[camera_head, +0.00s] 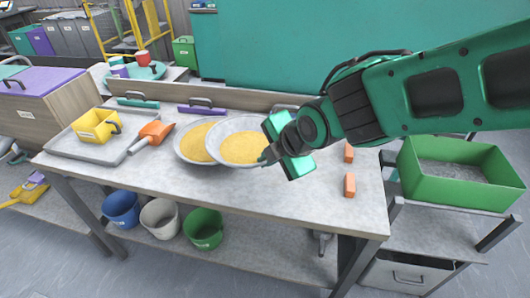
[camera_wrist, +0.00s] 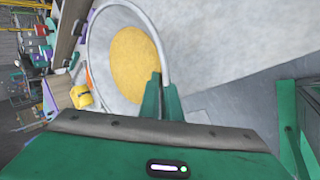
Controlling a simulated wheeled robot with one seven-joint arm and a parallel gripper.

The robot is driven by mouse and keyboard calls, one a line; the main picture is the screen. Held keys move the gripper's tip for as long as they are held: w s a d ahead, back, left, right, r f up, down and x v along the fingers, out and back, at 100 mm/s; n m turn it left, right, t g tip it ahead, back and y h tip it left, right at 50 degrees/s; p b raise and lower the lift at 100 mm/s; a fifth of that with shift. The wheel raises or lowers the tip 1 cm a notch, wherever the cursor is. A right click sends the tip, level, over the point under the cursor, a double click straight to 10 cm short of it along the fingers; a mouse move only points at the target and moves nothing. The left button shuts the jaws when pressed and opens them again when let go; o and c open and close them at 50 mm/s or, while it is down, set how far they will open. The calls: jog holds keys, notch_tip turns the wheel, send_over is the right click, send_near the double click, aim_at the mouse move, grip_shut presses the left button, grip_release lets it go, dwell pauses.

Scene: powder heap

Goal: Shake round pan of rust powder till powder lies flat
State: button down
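A round grey pan (camera_head: 228,125) with yellow powder (camera_head: 242,148) is at my gripper (camera_head: 266,156), over the middle of the table. The powder looks yellow rather than rust, a rounded patch; I cannot tell its height. In the wrist view my gripper's fingers (camera_wrist: 160,98) are shut on the near right rim of the pan (camera_wrist: 88,62), and the powder (camera_wrist: 135,62) lies toward the rim by the fingers. A second round pan (camera_head: 180,152) with yellow powder (camera_head: 196,140) sits on the table, partly hidden behind the held pan.
The grey table (camera_head: 130,174) holds a tray (camera_head: 62,146) with a yellow scoop-like container (camera_head: 97,125), an orange scoop (camera_head: 152,134) and two orange blocks (camera_head: 349,184) on the right. A green bin (camera_head: 455,195) stands right. The table's front middle is clear.

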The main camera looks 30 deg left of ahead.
jog(key=shift+s+a, duration=0.1)
jog(key=shift+a, duration=0.1)
jog(key=shift+w+d+f, duration=0.15)
jog(key=shift+w+f, duration=0.05)
jog(key=shift+s+r, duration=0.2)
jog(key=shift+w+a+f, duration=0.15)
jog(key=shift+a+f, duration=0.05)
jog(key=shift+f, duration=0.05)
jog(key=d, duration=0.3)
jog(key=shift+d+r, duration=0.15)
jog(key=shift+r, duration=0.05)
